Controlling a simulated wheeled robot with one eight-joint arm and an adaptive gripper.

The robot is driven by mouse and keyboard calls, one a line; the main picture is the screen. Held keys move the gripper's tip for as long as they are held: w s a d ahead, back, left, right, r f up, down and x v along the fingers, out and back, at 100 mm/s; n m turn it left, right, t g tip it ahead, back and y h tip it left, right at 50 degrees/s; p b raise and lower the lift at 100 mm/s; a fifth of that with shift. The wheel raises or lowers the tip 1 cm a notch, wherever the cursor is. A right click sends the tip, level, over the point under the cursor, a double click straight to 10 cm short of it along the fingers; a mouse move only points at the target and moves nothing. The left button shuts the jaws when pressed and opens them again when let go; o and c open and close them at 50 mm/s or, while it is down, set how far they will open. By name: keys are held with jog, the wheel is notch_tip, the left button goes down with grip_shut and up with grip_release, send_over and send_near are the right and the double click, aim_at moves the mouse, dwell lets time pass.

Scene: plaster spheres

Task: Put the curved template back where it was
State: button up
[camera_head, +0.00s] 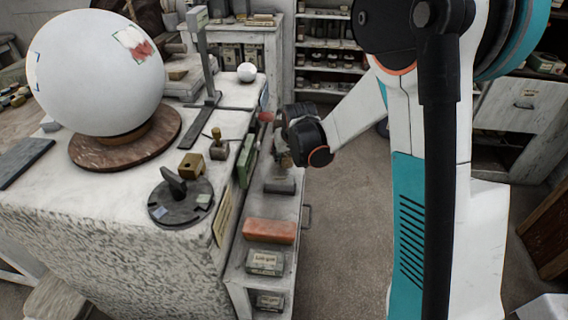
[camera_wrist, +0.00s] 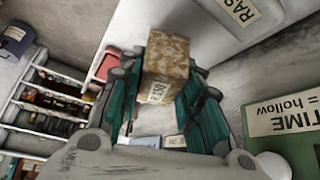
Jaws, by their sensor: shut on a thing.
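In the wrist view my gripper (camera_wrist: 166,82) has its teal fingers on both sides of a speckled tan-brown block (camera_wrist: 167,54) with a small pale label, and it is shut on this block. I cannot tell whether the block is part of the curved template; its far end is hidden. In the head view my gripper (camera_head: 281,152) hangs beside the right side of the plaster bench (camera_head: 115,215), above the narrow side shelf (camera_head: 236,270). Its fingers and the held thing are small and partly hidden there. No clearly curved template can be made out.
A large white sphere (camera_head: 95,72) stands on a round brown base (camera_head: 92,158) on the bench. A black turntable (camera_head: 181,212), a brass block (camera_head: 191,165) and an upright gauge (camera_head: 205,75) stand near it. An orange-brown brick (camera_head: 269,231) and a tin (camera_head: 265,262) lie on the side shelf.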

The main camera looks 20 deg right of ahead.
aim_at(284, 161)
notch_tip(284, 161, down, 4)
jog(key=shift+r+b, duration=0.25)
jog(key=shift+b, duration=0.35)
jog(key=shift+w+a+f, duration=0.1)
jog(key=shift+a, duration=0.1)
jog(key=shift+f, duration=0.15)
jog(key=o, duration=1.1)
